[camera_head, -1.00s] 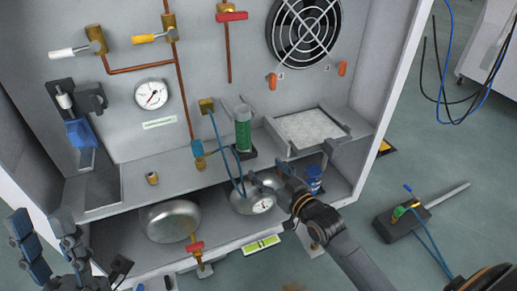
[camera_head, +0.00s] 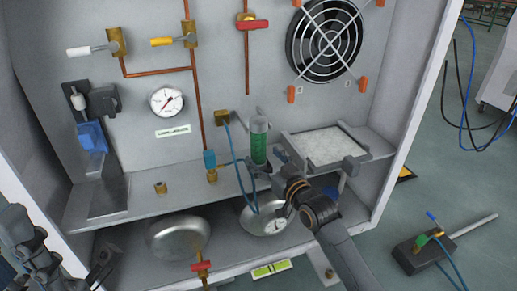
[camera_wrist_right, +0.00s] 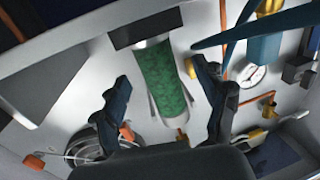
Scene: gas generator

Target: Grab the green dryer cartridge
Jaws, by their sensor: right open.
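The green dryer cartridge (camera_head: 259,145) is a clear tube with green filling, standing upright on the cabinet shelf. It also shows large between the fingers in the right wrist view (camera_wrist_right: 164,85). My right gripper (camera_head: 272,168) is at the cartridge's lower right in the head view. In the right wrist view my right gripper (camera_wrist_right: 164,78) is open, one finger on each side of the cartridge, with visible gaps. My left gripper (camera_head: 62,258) is at the lower left, away from the cartridge; its finger opening is unclear.
A tray of white material (camera_head: 325,147) sits right of the cartridge. A blue hose (camera_head: 236,165) and a brass fitting with a blue top (camera_head: 210,166) are close on its left. A fan (camera_head: 324,40) and a gauge (camera_head: 166,101) are on the back wall.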

